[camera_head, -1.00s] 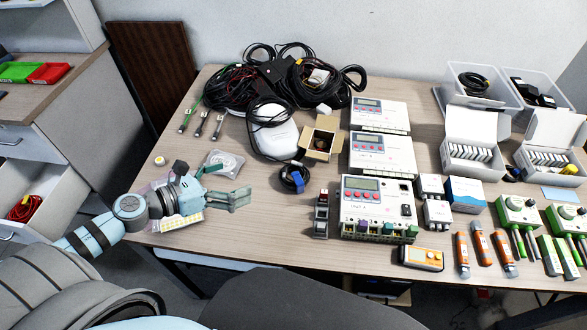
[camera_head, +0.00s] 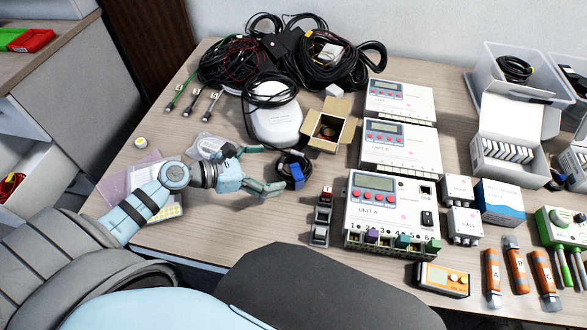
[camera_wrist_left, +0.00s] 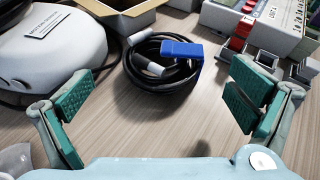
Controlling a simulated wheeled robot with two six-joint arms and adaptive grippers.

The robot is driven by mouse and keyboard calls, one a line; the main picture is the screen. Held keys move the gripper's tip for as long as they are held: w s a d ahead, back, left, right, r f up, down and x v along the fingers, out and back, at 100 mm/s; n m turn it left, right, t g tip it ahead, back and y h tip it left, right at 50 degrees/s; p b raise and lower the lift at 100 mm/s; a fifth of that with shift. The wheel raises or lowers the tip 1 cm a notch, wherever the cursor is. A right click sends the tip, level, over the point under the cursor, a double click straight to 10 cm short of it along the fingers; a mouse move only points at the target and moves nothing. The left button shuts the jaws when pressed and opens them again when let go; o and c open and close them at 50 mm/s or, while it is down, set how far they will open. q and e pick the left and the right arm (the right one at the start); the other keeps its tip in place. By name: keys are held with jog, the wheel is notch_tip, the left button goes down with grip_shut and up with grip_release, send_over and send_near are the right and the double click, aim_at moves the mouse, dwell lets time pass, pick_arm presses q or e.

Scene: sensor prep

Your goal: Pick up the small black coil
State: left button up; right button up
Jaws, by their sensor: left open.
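The small black coil (camera_head: 291,170) lies on the table, with a blue clip or connector on it, just beyond my left gripper (camera_head: 268,168). In the left wrist view the coil (camera_wrist_left: 160,75) sits ahead of and between the two green-padded fingers of the left gripper (camera_wrist_left: 160,105). The fingers are spread wide and empty, and the coil appears apart from both. A grey cable end shows on the coil's left side. My right gripper is not in view.
An open cardboard box (camera_head: 328,127) and a white rounded device (camera_head: 277,125) stand behind the coil. Unit A (camera_head: 385,211) and a small grey-red module (camera_head: 322,215) stand to its right. A large black cable heap (camera_head: 325,75) lies at the back.

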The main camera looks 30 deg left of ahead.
aim_at(302, 165)
pick_arm(q)
jog(key=x, duration=0.8)
jog(key=shift+f+b, duration=0.25)
jog(key=shift+b, duration=0.15)
jog(key=c, duration=1.2)
